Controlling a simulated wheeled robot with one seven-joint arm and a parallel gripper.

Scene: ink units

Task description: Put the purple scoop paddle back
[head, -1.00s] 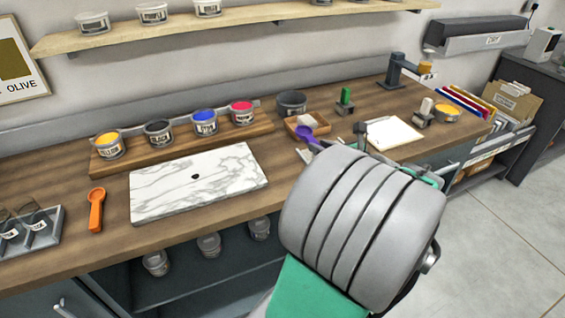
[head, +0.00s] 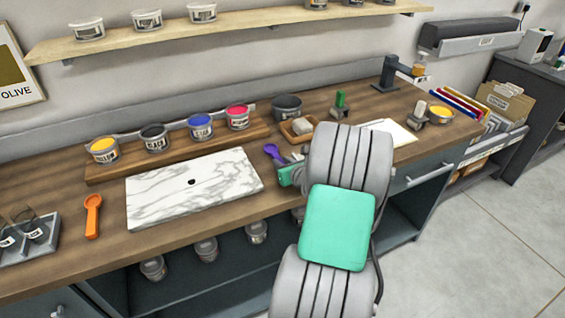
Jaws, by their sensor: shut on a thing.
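The purple scoop paddle (head: 271,152) shows its round purple end just right of the marble slab, above the wooden bench. My gripper (head: 281,164) is at the scoop and shut on it. Most of the gripper and the rest of the scoop are hidden behind my grey and green arm. An orange scoop (head: 92,216) lies on the bench left of the marble slab.
The white marble slab (head: 150,205) lies left of my gripper. Behind it, a wooden riser (head: 100,173) carries several open ink tins. A small wooden tray (head: 290,136), a dark grey bowl (head: 287,107) and a white sheet (head: 398,131) are near my arm.

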